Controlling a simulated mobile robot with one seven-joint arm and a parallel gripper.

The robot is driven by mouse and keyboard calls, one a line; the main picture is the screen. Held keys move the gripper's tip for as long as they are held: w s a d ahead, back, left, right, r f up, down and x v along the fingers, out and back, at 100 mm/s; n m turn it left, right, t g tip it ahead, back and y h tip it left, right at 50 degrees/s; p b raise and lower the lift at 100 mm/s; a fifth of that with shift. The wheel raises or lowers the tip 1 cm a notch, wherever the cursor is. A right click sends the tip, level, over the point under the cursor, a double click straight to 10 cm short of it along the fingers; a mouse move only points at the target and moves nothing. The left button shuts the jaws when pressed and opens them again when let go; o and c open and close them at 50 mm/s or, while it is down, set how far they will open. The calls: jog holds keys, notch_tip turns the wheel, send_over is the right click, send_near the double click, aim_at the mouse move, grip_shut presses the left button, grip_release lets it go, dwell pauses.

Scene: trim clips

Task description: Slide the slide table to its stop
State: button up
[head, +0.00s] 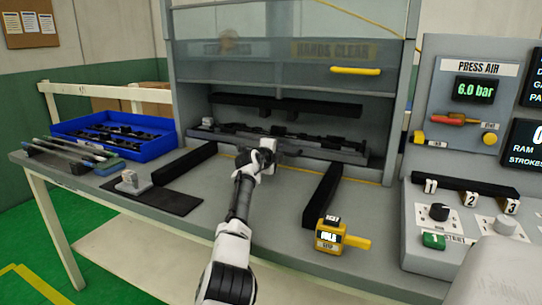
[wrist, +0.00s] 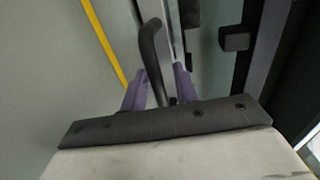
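The slide table (head: 208,133) is a long grey plate carrying dark parts, lying in the press opening under the dark upper tool. My gripper (head: 266,148) is at its front edge, near the middle, in the head view. In the wrist view, my gripper's two purple fingers (wrist: 160,88) stand apart on either side of a dark curved handle (wrist: 151,45). The fingers look open around the handle, with a small gap at the right finger. The handle's lower end is hidden behind my gripper body.
Two black rails (head: 186,163) (head: 322,195) run forward from the press. A raised clear guard with a yellow handle (head: 355,71) hangs above. A blue bin (head: 112,136) stands left, a yellow gauge (head: 332,236) front right. The bench between the rails is otherwise clear.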

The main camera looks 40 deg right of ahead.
jog(key=b+v, duration=0.2)
jog(key=v, duration=1.1)
jog(key=shift+s+a+b, duration=0.1)
jog(key=shift+a+b, duration=0.2)
jog(key=shift+a, duration=0.05)
jog(key=shift+r, duration=0.1)
